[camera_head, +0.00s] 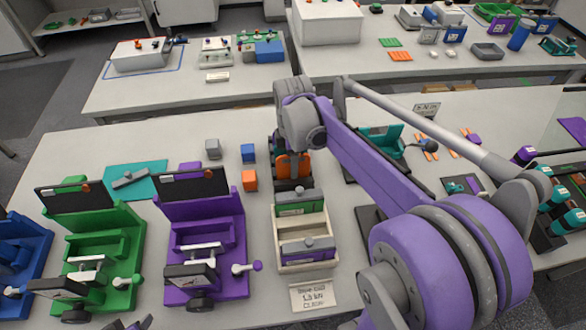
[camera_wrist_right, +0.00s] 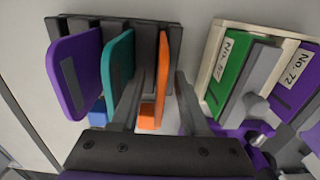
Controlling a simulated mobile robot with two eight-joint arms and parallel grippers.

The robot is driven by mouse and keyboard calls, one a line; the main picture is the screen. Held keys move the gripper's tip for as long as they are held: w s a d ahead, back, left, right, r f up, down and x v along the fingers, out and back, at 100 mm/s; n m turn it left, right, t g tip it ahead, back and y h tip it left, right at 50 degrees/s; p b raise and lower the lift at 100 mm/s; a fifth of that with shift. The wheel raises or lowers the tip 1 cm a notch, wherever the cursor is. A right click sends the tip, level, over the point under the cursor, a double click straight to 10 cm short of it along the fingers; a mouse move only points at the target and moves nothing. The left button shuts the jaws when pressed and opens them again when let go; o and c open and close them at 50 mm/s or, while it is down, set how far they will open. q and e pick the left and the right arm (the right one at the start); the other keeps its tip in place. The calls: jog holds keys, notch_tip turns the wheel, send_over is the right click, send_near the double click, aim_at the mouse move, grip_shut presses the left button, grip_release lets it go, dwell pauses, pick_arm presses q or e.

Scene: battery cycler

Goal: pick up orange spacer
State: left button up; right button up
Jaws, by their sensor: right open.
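The orange spacer (camera_wrist_right: 163,75) is an upright, thin plate in a dark slotted rack (camera_wrist_right: 147,33), beside a teal plate (camera_wrist_right: 117,75) and a purple plate (camera_wrist_right: 73,75). My right gripper (camera_wrist_right: 160,92) is open, with one finger on each side of the orange plate. Whether the fingers touch it cannot be told. In the head view, the orange plate (camera_head: 282,166) shows partly behind my right gripper (camera_head: 293,160), which hides much of the rack. A separate orange cube (camera_head: 249,180) lies on the table left of the rack. My left gripper is not in view.
A blue cube (camera_head: 248,152) and a grey cube (camera_head: 212,148) lie left of the rack. A cream tray (camera_head: 306,266) stands just in front of it. Purple (camera_head: 232,235) and green (camera_head: 128,215) fixtures stand at left. My right arm covers much of the table's right part.

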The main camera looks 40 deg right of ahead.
jog(key=shift+f, duration=0.2)
grip_shut()
jog(key=shift+r, duration=0.1)
